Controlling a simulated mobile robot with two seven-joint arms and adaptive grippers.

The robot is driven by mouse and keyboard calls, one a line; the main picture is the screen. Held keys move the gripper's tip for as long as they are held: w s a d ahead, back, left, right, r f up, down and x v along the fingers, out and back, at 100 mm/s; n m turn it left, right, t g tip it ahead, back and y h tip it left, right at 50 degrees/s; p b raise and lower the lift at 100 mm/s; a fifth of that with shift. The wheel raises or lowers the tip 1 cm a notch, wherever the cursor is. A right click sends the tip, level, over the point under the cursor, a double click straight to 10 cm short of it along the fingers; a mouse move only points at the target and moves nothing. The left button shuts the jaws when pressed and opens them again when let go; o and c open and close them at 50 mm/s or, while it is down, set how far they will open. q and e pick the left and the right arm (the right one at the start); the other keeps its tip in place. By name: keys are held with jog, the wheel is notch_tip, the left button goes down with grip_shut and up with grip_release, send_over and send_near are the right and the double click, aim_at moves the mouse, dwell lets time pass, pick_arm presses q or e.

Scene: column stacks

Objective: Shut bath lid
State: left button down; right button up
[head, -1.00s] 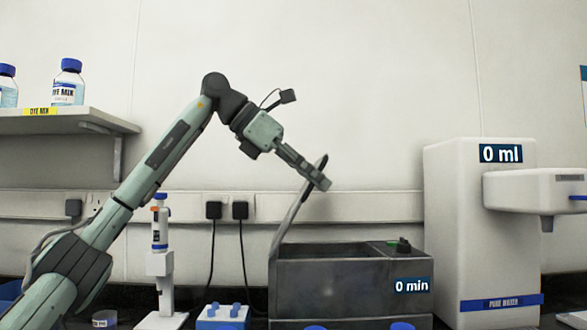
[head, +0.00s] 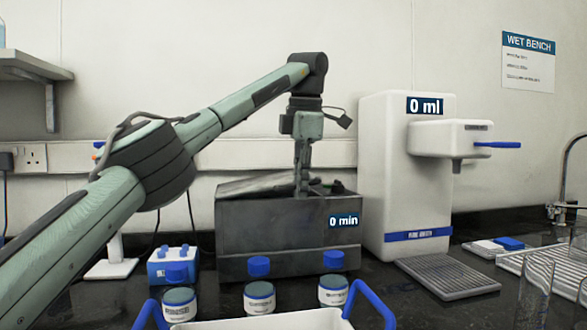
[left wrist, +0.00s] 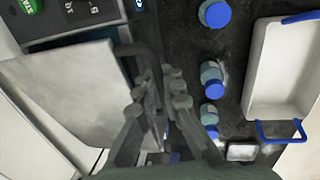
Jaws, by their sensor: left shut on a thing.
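The grey metal bath (head: 290,235), marked "0 min", stands on the dark bench in the head view. Its lid (head: 250,184) lies low over the top, nearly flat and slightly tilted. I cannot tell whether it touches the rim all round. My left gripper (head: 302,188) points down at the lid's right-hand end and is shut on the lid's handle. In the left wrist view the lid is a pale grey plate (left wrist: 75,95) with a dark handle bar (left wrist: 152,62) by the fingers (left wrist: 158,85). The fingers partly hide the handle. My right gripper is not in view.
A blue-knobbed block (head: 172,265) is at left. The white water dispenser (head: 392,180) stands close at right. Glassware (head: 535,290) is at far right.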

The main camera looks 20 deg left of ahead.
pick_arm(q)
jog(key=shift+f+g+y, duration=0.5)
jog(key=shift+f+y, duration=0.4)
jog(key=shift+f, duration=0.7)
